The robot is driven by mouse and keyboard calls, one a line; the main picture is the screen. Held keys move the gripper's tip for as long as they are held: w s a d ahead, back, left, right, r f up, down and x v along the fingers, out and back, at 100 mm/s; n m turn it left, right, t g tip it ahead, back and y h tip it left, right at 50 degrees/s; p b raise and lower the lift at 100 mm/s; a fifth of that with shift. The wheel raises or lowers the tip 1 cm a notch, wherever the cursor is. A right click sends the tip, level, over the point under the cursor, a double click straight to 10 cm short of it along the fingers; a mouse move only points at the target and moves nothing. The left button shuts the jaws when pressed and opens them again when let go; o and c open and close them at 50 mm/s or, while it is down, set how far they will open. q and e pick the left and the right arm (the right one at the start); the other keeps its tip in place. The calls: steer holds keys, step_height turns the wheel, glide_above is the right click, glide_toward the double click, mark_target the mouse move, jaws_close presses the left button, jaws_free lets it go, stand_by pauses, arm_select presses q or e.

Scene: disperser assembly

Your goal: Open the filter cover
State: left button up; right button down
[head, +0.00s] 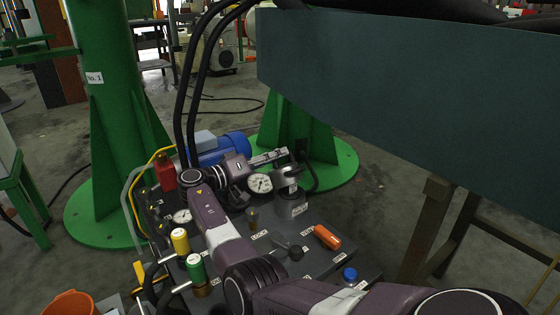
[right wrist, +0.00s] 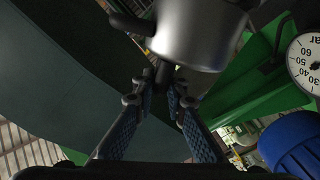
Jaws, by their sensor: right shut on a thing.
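The filter is a silver-grey metal housing (head: 291,206) on the dark plate, with its cover (head: 288,176) at the top. In the right wrist view the rounded metal body (right wrist: 200,32) fills the upper middle, with a dark short stem (right wrist: 164,74) jutting from it. My right gripper (head: 283,154) reaches in beside the top of the filter. In the wrist view its two blue-padded fingers (right wrist: 161,98) are shut on the stem. How far the cover is raised cannot be told. My left gripper is not in view.
A pressure gauge (head: 260,184) stands close left of the filter, with a blue motor (head: 222,148) behind. An orange handle (head: 327,237), a blue cap (head: 350,274) and yellow and green knobs (head: 180,241) crowd the plate. A large dark panel (head: 400,85) overhangs at right.

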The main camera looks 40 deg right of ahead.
stand_by(0.4)
steer(key=c, duration=2)
jaws_free()
steer(key=shift+o, duration=0.2)
steer(key=w+a, duration=0.1)
steer(key=a, duration=1.1)
steer(key=shift+w, duration=0.2)
